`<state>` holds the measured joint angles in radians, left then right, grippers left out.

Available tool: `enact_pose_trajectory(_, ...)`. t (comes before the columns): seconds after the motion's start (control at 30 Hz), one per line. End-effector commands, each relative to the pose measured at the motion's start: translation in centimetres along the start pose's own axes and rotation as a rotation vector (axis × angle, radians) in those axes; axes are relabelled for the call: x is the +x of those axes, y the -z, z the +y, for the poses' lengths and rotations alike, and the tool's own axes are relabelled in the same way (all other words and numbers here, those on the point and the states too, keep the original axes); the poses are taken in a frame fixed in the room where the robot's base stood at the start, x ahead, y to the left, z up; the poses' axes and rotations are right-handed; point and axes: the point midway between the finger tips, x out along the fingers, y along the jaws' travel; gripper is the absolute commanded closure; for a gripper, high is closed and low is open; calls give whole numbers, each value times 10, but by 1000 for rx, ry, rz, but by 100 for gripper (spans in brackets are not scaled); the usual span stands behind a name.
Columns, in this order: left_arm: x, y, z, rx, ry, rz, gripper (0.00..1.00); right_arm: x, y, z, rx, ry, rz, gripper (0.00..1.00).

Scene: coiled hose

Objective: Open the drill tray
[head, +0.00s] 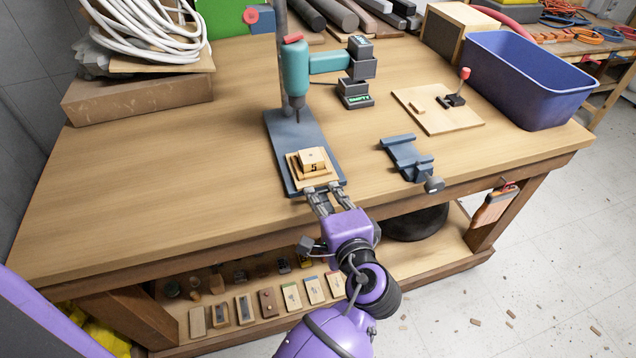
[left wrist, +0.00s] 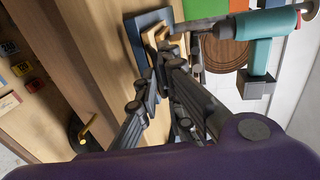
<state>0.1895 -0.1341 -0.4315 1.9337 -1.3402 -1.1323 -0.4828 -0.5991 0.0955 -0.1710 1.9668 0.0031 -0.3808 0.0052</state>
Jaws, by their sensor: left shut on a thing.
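The drill tray (head: 296,172) is a small pale wooden tray on the blue-grey base plate (head: 284,128) of the drill stand. A wooden block (head: 313,158) marked 5 sits on it. A teal drill (head: 296,70) hangs upright above, its bit pointing down. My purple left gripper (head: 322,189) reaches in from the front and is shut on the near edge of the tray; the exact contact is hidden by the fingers. In the left wrist view, the fingers (left wrist: 165,52) meet at the tray beside the base plate. My right gripper is not in view.
A blue vise (head: 408,158) lies to the right of the base plate. A clamp board (head: 438,108) and a purple-blue bin (head: 525,80) stand at the right. A coiled white hose (head: 150,30) rests at the back left. The left part of the bench (head: 150,170) is clear.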

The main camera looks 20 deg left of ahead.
Motion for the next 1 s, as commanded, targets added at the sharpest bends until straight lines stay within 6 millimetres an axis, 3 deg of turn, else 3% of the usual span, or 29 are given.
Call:
enact_pose_trajectory(0.2, -3, 1, 2, 1, -3, 1, 100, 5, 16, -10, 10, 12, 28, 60)
enact_pose_trajectory(0.3, -3, 1, 2, 1, -2, 1, 100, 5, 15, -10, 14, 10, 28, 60)
enact_pose_trajectory(0.33, -3, 1, 2, 1, -2, 1, 90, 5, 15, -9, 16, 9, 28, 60)
enact_pose_trajectory(0.4, -2, 1, 2, 1, -2, 1, 85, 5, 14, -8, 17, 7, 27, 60)
enact_pose_trajectory(0.7, -3, 0, 0, -1, -2, 1, 85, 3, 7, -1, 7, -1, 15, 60)
enact_pose_trajectory(0.87, -6, 1, -18, -6, 0, 2, 85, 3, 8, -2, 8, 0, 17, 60)
enact_pose_trajectory(0.97, -11, 1, -40, -10, 6, 3, 85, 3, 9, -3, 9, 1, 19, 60)
enact_pose_trajectory(1.0, -13, 1, -49, -11, 9, 3, 81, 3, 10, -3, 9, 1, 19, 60)
